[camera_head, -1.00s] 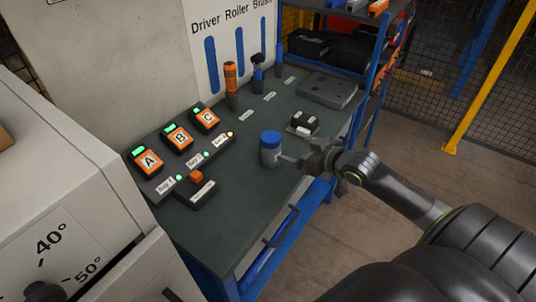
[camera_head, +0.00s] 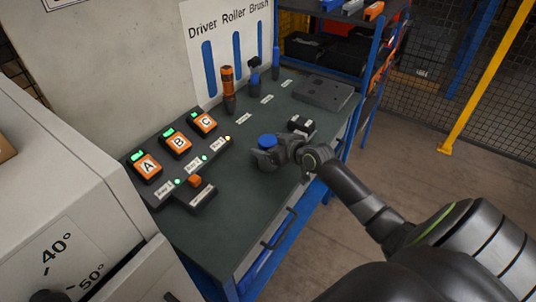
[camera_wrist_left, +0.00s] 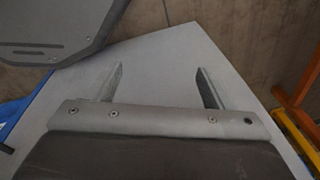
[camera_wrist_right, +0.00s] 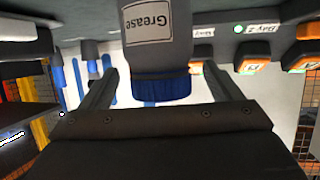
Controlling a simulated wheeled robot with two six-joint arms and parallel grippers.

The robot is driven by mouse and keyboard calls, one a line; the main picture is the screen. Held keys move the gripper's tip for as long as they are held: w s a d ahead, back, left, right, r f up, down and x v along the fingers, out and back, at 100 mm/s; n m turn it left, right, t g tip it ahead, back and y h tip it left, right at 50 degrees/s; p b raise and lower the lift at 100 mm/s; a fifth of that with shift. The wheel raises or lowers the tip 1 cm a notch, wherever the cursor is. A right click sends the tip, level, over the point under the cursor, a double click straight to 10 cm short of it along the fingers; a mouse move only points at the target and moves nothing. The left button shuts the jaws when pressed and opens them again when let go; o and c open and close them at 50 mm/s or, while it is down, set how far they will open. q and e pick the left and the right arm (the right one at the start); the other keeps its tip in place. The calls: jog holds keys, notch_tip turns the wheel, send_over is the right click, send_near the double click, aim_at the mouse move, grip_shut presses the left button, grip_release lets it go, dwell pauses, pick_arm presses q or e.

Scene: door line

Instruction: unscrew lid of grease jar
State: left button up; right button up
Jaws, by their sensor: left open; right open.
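The grease jar is grey with a white "Grease" label (camera_wrist_right: 150,20) and a ribbed blue lid (camera_wrist_right: 162,88). In the head view the lid (camera_head: 267,140) shows on the bench, and most of the jar body is hidden behind my right gripper (camera_head: 268,158). In the right wrist view the jar appears upside down, its lid between the two spread fingers with a gap on each side. My right gripper is open around the lid. My left gripper (camera_wrist_left: 160,68) is open and empty in its wrist view, above a light grey surface; it is out of the head view.
The dark green bench (camera_head: 215,240) carries the A, B and C button boxes (camera_head: 178,142) at left. An orange-handled tool (camera_head: 228,85) stands at the back. A small black-and-white block (camera_head: 301,125) sits close behind my right gripper, and a grey plate (camera_head: 323,94) lies farther back.

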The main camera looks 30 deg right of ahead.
jog(key=shift+w+a+f, duration=0.1)
jog(key=shift+w+f, duration=0.05)
jog(key=shift+w, duration=0.25)
jog(key=c, duration=1.6)
